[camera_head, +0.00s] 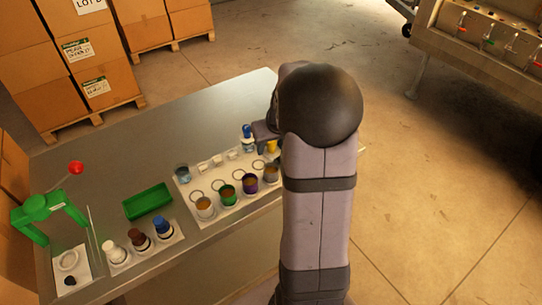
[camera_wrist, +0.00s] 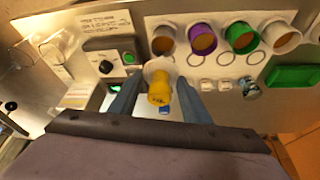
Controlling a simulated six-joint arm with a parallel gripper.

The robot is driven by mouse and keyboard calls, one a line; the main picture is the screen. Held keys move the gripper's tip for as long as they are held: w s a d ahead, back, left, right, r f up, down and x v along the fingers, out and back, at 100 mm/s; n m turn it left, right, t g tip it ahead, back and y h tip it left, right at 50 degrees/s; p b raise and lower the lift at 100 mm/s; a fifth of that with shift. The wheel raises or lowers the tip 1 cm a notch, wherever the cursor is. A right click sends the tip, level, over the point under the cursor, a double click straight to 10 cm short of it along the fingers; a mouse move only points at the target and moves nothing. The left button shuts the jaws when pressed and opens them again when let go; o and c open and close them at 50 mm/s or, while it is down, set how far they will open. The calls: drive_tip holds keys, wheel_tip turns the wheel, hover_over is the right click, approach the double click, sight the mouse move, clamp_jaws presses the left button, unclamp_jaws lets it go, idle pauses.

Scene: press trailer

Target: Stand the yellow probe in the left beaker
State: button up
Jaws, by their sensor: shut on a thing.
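The yellow probe (camera_wrist: 159,88) is between the two fingers of my gripper (camera_wrist: 158,92) in the wrist view, and the gripper is shut on it. A little of the yellow probe (camera_head: 272,146) also shows beside my arm in the head view. Its lower end is hidden. Several coloured beakers stand in a row on a white sheet. In the head view they run from a white one (camera_head: 205,207) at the left, through a green one (camera_head: 228,195) and a purple one (camera_head: 250,184), to a grey one (camera_head: 271,174).
A blue-topped item (camera_head: 247,137) stands close to the gripper. A glass vessel (camera_head: 182,173), a green tray (camera_head: 148,201), several capped bottles (camera_head: 138,239) and a green stand (camera_head: 48,206) are farther left.

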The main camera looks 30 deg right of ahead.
wheel_tip(320, 180, up, 2)
drive_tip(key=shift+r, duration=0.1)
drive_tip(key=shift+w+a, duration=0.15)
drive_tip(key=shift+w, duration=0.1)
drive_tip(key=w+a+f+n+y+p, duration=0.1)
drive_tip(key=w+a+n, duration=0.1)
drive_tip(key=w+a, duration=0.6)
drive_tip(key=w+a+f+n+p, duration=0.1)
drive_tip(key=w+a, duration=0.7)
drive_tip(key=a, duration=0.8)
drive_tip(key=shift+a+f+n+y+p, duration=0.15)
drive_tip(key=shift+f+n+y+p, duration=0.3)
drive_tip(key=shift+n, duration=0.35)
drive_tip(key=shift+s+f, duration=0.1)
drive_tip(key=shift+f, duration=0.05)
drive_tip(key=shift+f+b, duration=2.1)
drive_tip(key=shift+f, duration=0.7)
drive_tip(key=shift+f+b, duration=0.5)
drive_tip(key=shift+f, duration=0.15)
drive_tip(key=o, duration=0.9)
